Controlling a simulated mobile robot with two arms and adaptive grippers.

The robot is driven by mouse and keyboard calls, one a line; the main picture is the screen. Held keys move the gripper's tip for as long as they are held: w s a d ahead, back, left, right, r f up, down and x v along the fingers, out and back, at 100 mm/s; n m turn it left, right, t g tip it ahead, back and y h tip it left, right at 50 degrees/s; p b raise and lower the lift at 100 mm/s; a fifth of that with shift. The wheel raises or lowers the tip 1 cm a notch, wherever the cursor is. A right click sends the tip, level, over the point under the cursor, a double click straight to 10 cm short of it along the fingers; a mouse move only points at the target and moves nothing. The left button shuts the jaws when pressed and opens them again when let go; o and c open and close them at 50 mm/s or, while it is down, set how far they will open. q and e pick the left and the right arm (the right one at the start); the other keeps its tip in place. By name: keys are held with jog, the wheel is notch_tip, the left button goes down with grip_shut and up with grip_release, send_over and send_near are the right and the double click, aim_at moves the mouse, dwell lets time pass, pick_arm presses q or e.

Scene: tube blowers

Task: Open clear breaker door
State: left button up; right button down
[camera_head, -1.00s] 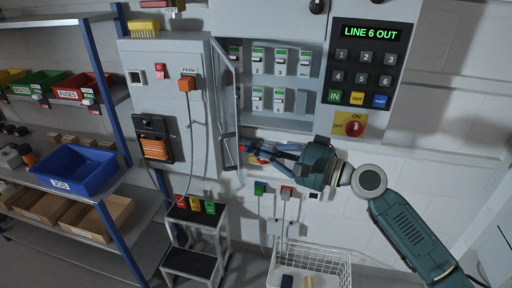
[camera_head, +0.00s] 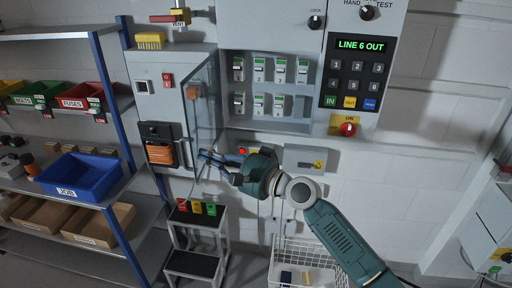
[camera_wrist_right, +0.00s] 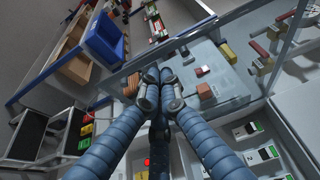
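The clear breaker door (camera_head: 207,105) is a transparent framed panel on the left side of the open breaker cabinet (camera_head: 265,125). It stands swung out to the left, partly over the grey panel beside it. It also shows in the right wrist view (camera_wrist_right: 232,82), past my fingers. My right gripper (camera_head: 204,155) is at the door's lower edge. In the right wrist view, its blue fingers (camera_wrist_right: 159,76) come together at the tips by the door's edge; whether they touch it is unclear. I see nothing held between them. My left gripper is not in view.
The breakers (camera_head: 260,72) are exposed in two rows. The grey panel (camera_head: 165,85) with an orange plug is behind the door. Below are a step stool (camera_head: 195,262) and a white wire basket (camera_head: 318,250). A shelf with a blue bin (camera_head: 80,178) stands left.

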jog(key=shift+w+a+r, duration=0.1)
jog(key=shift+w+a, duration=0.05)
jog(key=shift+a, duration=1.4)
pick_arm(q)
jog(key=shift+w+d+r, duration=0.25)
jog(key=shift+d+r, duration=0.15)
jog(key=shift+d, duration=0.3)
pick_arm(e)
jog(key=shift+w, duration=0.1)
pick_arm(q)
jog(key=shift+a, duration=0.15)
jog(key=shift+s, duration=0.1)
pick_arm(e)
jog(key=shift+d, duration=0.15)
